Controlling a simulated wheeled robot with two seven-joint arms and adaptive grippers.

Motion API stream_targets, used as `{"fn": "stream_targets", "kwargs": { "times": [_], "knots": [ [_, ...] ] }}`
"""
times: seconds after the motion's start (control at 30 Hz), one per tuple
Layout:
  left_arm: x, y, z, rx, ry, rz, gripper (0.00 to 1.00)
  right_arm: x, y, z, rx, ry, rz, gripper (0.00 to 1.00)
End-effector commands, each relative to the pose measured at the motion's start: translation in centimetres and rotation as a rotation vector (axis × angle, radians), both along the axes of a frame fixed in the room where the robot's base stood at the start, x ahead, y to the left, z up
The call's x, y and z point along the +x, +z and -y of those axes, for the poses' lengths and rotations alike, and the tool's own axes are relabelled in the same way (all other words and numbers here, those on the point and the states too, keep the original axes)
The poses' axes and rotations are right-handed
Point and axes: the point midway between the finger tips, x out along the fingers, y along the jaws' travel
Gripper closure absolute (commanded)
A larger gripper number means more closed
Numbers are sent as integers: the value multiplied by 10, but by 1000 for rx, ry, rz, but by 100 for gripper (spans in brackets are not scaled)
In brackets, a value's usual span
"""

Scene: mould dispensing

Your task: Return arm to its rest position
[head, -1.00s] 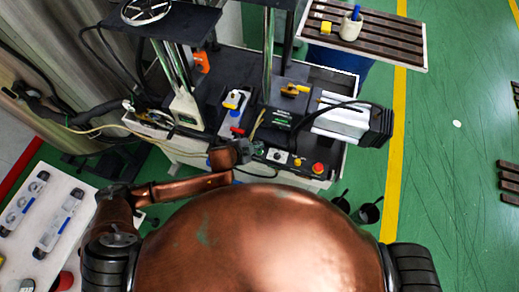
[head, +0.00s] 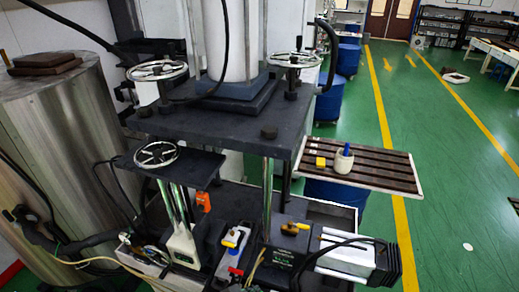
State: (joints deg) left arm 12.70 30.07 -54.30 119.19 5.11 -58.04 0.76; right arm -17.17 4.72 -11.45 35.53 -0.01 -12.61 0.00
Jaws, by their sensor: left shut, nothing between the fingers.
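Only a small piece of my left gripper (head: 247,288) shows at the bottom edge of the head view, in front of the machine's lower deck. It is shut and holds nothing. The rest of my left arm is below the picture. My right gripper and right arm are not in view.
A dark press with handwheels (head: 157,70) stands ahead, beside a large metal cylinder (head: 60,130) at the left. A slatted side table (head: 385,178) holds a white pot (head: 344,160) and a yellow block (head: 321,162). Green floor (head: 450,190) is open at the right.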

Motion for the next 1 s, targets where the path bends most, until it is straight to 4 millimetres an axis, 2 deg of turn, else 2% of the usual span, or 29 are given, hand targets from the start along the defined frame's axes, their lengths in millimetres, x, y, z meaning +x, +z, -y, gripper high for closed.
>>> {"fn": "stream_targets", "kwargs": {
  "times": [0.17,0.3,0.4,0.5,0.7,0.93,0.97,1.0],
  "knots": [
    [-28,3,-77,-98,317,-144,100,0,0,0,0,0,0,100],
    [-70,-10,-164,-120,583,-266,100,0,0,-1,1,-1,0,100],
    [-104,-18,-213,-115,729,-334,100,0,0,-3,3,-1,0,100],
    [-134,-24,-247,-105,831,-383,100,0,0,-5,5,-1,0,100],
    [-184,-31,-295,-81,981,-457,100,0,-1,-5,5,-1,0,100],
    [-238,-34,-334,-51,1119,-526,100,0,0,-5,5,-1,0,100],
    [-239,-41,-335,-49,1121,-531,100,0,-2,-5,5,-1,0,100],
    [-233,-56,-333,-47,1114,-535,100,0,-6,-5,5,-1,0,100]
  ]
}}
